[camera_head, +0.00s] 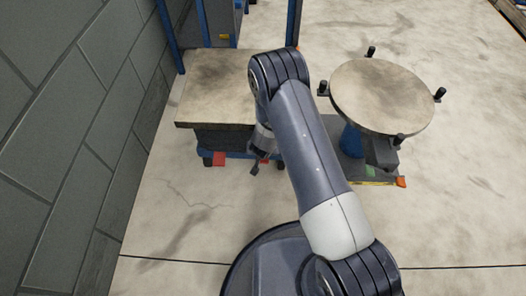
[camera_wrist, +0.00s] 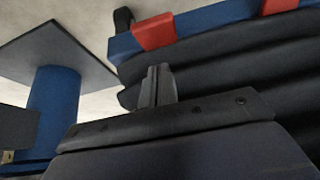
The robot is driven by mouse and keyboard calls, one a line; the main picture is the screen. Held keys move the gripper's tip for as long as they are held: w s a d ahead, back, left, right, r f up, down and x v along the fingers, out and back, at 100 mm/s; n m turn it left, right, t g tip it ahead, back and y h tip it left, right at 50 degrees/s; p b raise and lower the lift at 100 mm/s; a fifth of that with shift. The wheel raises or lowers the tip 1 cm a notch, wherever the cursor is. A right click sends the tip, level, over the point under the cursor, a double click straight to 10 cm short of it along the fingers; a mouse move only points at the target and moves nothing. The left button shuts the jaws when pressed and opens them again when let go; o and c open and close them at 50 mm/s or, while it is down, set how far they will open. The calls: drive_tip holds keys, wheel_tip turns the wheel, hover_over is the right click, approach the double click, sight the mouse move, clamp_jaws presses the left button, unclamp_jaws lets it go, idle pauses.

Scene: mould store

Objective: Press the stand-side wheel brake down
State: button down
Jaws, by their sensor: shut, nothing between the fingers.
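The lift trolley has a worn top (camera_head: 212,85) and stands by the wall. In the wrist view, its low blue frame (camera_wrist: 205,22) carries two red brake pedals beside black bellows. The one nearer the stand is the stand-side brake (camera_wrist: 153,32); a dark wheel (camera_wrist: 123,18) shows beside it. The other red pedal (camera_wrist: 280,5) also shows in the head view (camera_head: 218,158), where my arm and gripper hide the stand-side one. My gripper (camera_head: 254,170) is shut and empty, low at the trolley's near edge. In the wrist view its fingers (camera_wrist: 156,85) appear apart from the pedal.
A round-topped stand (camera_head: 382,95) with several dark knobs is to the right; its blue column (camera_wrist: 53,105) shows in the wrist view. An orange piece (camera_head: 401,181) sits at its base corner. A grey block wall (camera_head: 62,120) bounds the left. The near floor (camera_head: 185,215) is clear.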

sight(263, 162)
drive_tip(key=shift+s+f+b, duration=0.3)
drive_tip(key=shift+f+b, duration=0.2)
drive_tip(key=shift+f, duration=0.35)
drive_tip(key=shift+s+f+b, duration=0.3)
drive_tip(key=shift+f+b, duration=0.2)
drive_tip(key=shift+f, duration=0.35)
drive_tip(key=shift+s+f, duration=0.65)
drive_tip(key=shift+f, duration=0.25)
drive_tip(key=shift+s+f+b, duration=0.2)
drive_tip(key=shift+f+b, duration=0.05)
drive_tip(key=shift+f, duration=0.4)
drive_tip(key=shift+s+f+b, duration=0.2)
drive_tip(key=shift+f, duration=0.45)
drive_tip(key=shift+s+f, duration=0.1)
drive_tip(key=shift+f, duration=0.1)
